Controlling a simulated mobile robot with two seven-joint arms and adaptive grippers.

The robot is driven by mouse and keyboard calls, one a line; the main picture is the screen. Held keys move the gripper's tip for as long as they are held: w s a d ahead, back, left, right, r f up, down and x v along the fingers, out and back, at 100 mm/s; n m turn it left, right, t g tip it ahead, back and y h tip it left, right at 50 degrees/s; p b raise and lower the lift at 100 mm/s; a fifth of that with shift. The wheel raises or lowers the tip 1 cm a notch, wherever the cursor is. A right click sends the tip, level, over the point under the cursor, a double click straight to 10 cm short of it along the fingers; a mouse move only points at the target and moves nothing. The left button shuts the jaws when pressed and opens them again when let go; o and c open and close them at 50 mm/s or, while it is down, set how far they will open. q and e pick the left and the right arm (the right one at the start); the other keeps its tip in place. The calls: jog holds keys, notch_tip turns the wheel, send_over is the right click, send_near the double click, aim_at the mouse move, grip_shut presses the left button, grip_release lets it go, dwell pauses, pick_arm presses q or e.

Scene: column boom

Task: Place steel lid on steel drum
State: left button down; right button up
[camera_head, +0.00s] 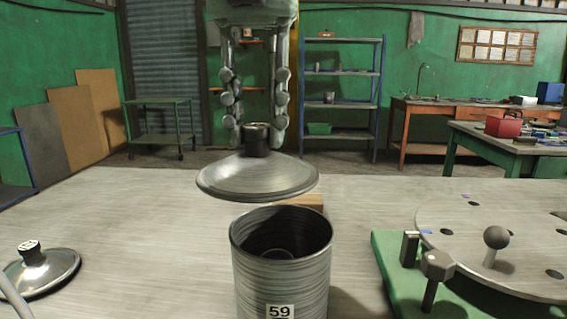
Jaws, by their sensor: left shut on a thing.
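The steel lid (257,178) is a shallow brushed cone with a dark knob on top. My left gripper (257,138) hangs down from the top of the head view, shut on that knob. The lid is held level in the air above the open steel drum (281,285), apart from its rim. The drum stands upright, labelled 59, and the lid hides none of its mouth. A round shape shows dimly inside it. My right gripper is not in view.
A second lid (50,272) with a dark knob lies on the table (130,220) at left. A wooden block (300,201) sits behind the drum. A round plate with holes and posts (480,235) stands on a green base at right.

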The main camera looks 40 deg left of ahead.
aim_at(281, 155)
pick_arm(q)
jog(key=shift+w+d+f, duration=0.85)
jog(key=shift+w+d, duration=0.05)
jog(key=shift+w, duration=0.2)
notch_tip(281, 155, down, 3)
jog(key=shift+f, duration=0.4)
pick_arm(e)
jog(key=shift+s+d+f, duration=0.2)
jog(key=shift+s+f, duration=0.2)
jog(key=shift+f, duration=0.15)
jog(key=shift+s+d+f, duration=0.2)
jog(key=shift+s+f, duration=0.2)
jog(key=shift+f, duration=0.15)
pick_arm(q)
jog(key=shift+f, duration=0.1)
jog(key=shift+f, duration=0.2)
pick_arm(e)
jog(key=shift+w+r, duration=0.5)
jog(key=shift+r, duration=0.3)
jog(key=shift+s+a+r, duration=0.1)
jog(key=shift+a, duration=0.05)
